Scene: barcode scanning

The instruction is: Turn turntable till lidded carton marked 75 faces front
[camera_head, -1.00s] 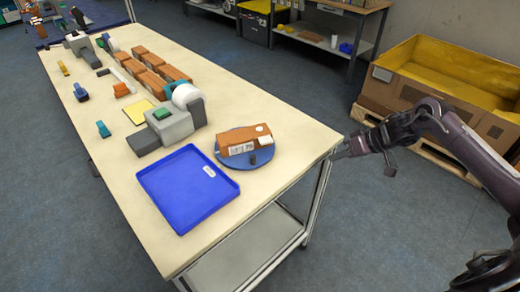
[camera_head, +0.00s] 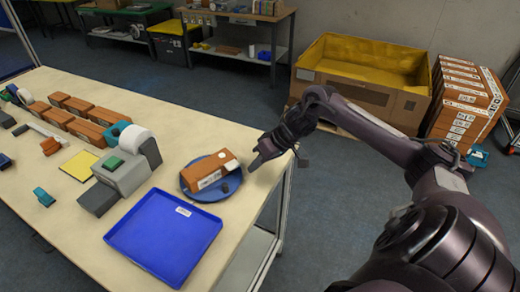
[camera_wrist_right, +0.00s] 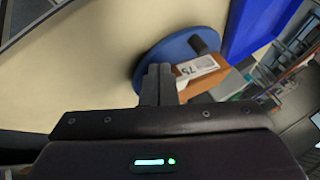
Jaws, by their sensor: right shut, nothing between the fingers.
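The brown lidded carton (camera_head: 208,171) lies on the round blue turntable (camera_head: 200,195) near the table's right end. In the right wrist view the carton (camera_wrist_right: 213,81) shows a white label reading 75, and the turntable (camera_wrist_right: 150,62) has a dark upright peg (camera_wrist_right: 203,42) at its rim. The peg (camera_head: 225,188) also shows in the head view, at the carton's front side. My right gripper (camera_head: 256,163) is shut and empty, just right of the turntable by the table edge. In the right wrist view its fingers (camera_wrist_right: 159,85) overlap the turntable's edge; contact cannot be told. My left gripper is not in view.
A blue tray (camera_head: 163,236) lies in front of the turntable. A grey label printer (camera_head: 124,170) stands to its left, with a yellow pad (camera_head: 78,166) and brown cartons (camera_head: 84,131) beyond. A large yellow-lined crate (camera_head: 365,65) and stacked boxes (camera_head: 465,100) stand behind my right arm.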

